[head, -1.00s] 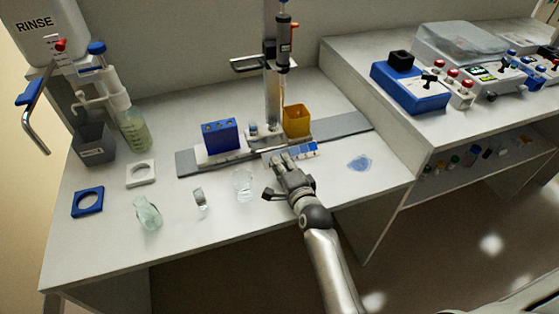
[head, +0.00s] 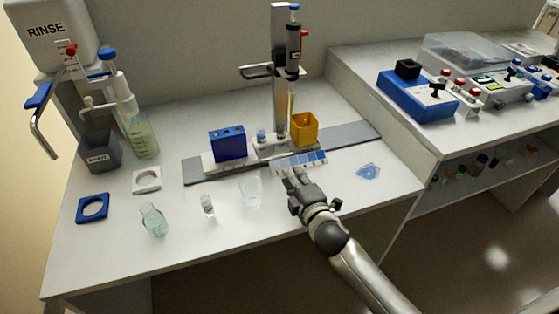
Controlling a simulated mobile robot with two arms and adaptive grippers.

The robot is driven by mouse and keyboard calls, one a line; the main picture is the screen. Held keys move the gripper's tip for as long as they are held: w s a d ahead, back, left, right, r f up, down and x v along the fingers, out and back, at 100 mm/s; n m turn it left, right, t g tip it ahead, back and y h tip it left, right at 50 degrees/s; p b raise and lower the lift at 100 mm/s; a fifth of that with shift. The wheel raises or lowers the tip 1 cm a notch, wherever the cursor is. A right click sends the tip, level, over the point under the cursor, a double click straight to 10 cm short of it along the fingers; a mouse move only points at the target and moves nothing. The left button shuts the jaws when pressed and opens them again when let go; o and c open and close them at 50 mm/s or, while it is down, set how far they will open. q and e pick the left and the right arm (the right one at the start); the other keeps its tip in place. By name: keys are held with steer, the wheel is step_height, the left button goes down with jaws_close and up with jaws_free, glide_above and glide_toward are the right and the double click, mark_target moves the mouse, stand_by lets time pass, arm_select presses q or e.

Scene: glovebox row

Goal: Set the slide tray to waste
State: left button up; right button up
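A blue and white strip (head: 312,158) lies in front of the rail. My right gripper (head: 291,176) has its fingers at the near edge of this strip. Contact and finger opening cannot be made out. My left gripper is out of view.
Glassware stands at the front: a flask (head: 153,220), a small vial (head: 208,206) and a clear beaker (head: 251,191). A blue ring holder (head: 92,208) and a white one (head: 147,181) lie left. A blue puddle-like patch (head: 369,172) is at right.

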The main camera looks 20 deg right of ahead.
steer(key=shift+n, duration=0.4)
steer(key=shift+w, duration=0.15)
steer(key=x, duration=1)
steer(key=shift+w+b, duration=0.2)
steer(key=shift+b, duration=0.1)
steer(key=shift+c, duration=0.2)
jaws_close()
